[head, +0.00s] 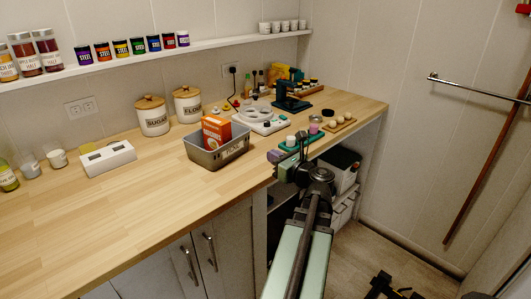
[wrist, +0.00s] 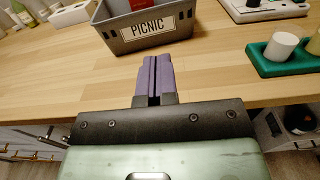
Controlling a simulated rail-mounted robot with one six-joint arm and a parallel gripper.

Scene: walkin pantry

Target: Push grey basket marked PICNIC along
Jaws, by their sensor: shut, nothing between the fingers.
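The grey basket (head: 203,157) marked PICNIC stands upright on the wooden counter in the head view, with an orange-red box (head: 216,131) inside. In the wrist view the basket (wrist: 110,38) is at the top, its PICNIC label facing me. My gripper (head: 274,156) is at the counter's front edge, to the right of the basket in the head view. In the wrist view my gripper (wrist: 154,62) has its purple fingers shut together with nothing between them. A strip of bare counter shows between the fingertips and the basket, so they look apart.
A green tray (wrist: 262,65) with a white cup (wrist: 281,46) stands right of my fingers. A white appliance (head: 260,118) stands behind the basket. A white box (head: 108,157) and canisters (head: 152,118) stand left and behind. The counter's front left (head: 130,210) is clear.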

